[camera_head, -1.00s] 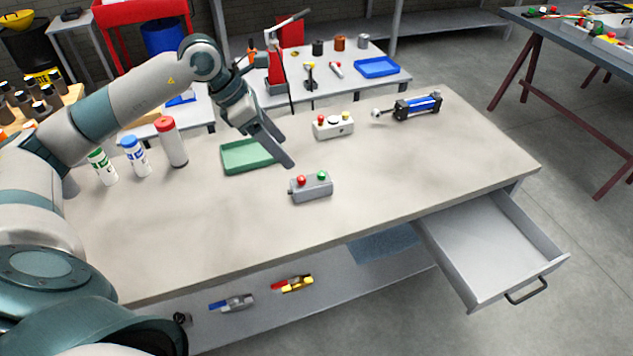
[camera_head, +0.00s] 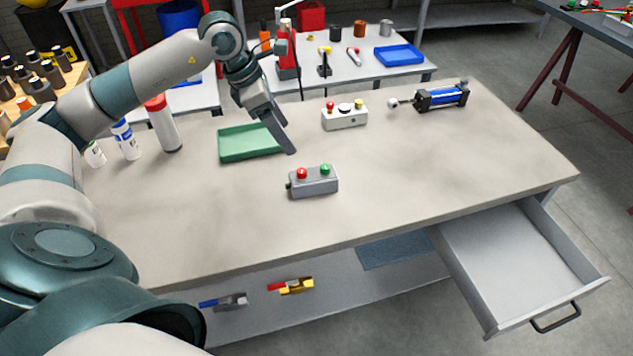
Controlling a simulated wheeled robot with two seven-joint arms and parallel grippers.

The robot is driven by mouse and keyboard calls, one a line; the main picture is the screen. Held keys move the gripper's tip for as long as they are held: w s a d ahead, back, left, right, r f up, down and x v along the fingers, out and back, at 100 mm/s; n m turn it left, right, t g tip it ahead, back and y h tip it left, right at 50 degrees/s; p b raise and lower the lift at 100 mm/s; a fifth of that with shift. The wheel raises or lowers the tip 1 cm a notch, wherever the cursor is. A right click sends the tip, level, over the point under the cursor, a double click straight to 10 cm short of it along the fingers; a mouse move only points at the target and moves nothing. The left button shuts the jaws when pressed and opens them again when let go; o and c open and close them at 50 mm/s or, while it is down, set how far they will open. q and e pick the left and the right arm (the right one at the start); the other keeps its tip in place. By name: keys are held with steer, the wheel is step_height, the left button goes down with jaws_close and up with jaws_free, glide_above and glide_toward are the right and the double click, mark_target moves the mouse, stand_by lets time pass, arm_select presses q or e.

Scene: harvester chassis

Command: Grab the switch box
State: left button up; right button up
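A grey switch box (camera_head: 316,184) with a red and a green button on top sits upright on the workbench, near its middle. A second, white button box (camera_head: 345,119) with red, black and yellow buttons stands farther back. My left gripper (camera_head: 289,150) points down to the right above the bench, behind and slightly left of the grey box and apart from it. Its fingers overlap in this view, so their opening is hidden. No object shows between them. My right gripper is not in view.
The workbench (camera_head: 430,165) is clear right of the grey box. A green tray (camera_head: 232,146) lies beside my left gripper. A blue and black cylinder (camera_head: 442,96) lies at the back right. Bottles (camera_head: 163,125) stand at the left. An open drawer (camera_head: 520,262) sticks out at the front right.

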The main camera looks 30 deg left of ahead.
arm_select(q)
steer(key=p, duration=0.2)
glide_toward(312, 174)
steer(key=p+x, duration=0.1)
steer(key=x, duration=0.1)
steer(key=p+x, duration=0.1)
steer(key=x, duration=0.1)
steer(key=shift+w+a+f, duration=0.2)
steer(key=shift+w+d+f, duration=0.1)
steer(key=shift+w+f, duration=0.05)
steer(key=shift+f, duration=0.5)
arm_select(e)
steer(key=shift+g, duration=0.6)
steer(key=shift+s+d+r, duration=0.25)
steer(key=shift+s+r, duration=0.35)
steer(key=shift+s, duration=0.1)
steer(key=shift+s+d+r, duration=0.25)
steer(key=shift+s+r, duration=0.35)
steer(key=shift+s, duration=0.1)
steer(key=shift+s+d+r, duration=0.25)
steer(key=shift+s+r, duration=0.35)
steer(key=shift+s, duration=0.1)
arm_select(q)
steer(key=shift+p, duration=0.35)
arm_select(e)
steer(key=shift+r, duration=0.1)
